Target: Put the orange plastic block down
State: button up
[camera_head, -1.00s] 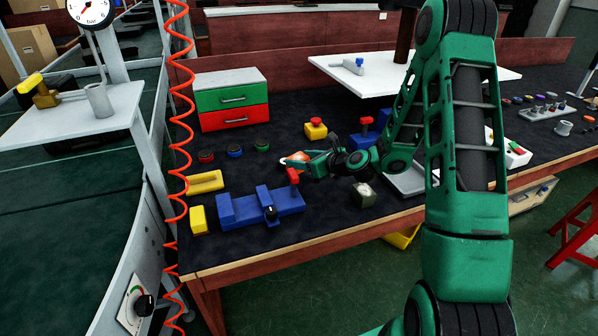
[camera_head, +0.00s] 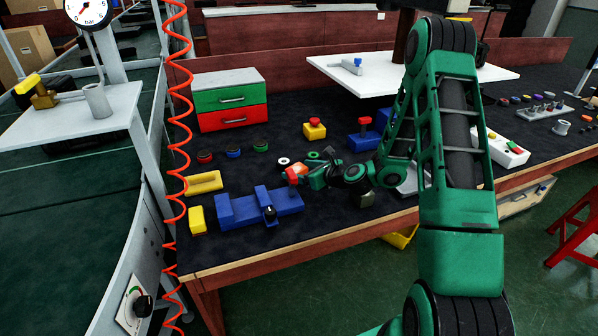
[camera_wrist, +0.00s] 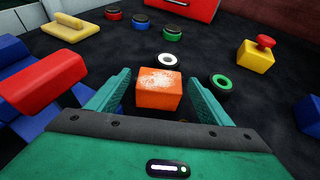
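The orange plastic block (camera_wrist: 158,95) has a worn, whitish top and sits between the two fingers of my gripper (camera_wrist: 160,88) in the wrist view. In the head view the block (camera_head: 298,170) shows as a small orange patch at the tip of my gripper (camera_head: 305,173), partly hidden by the fingers. The fingers are around the block on its left and right sides, and it has travelled with them. I cannot tell whether its underside touches the dark bench top (camera_head: 260,182).
A blue fixture with a red handle (camera_wrist: 42,82) is close on the left. A white ring (camera_wrist: 167,61) and a green ring (camera_wrist: 221,83) lie beyond the block. A yellow base with a red button (camera_head: 315,130) and green-and-red drawers (camera_head: 232,107) stand farther back.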

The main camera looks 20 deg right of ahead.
jog(key=shift+r, duration=0.15)
jog(key=v, duration=1.2)
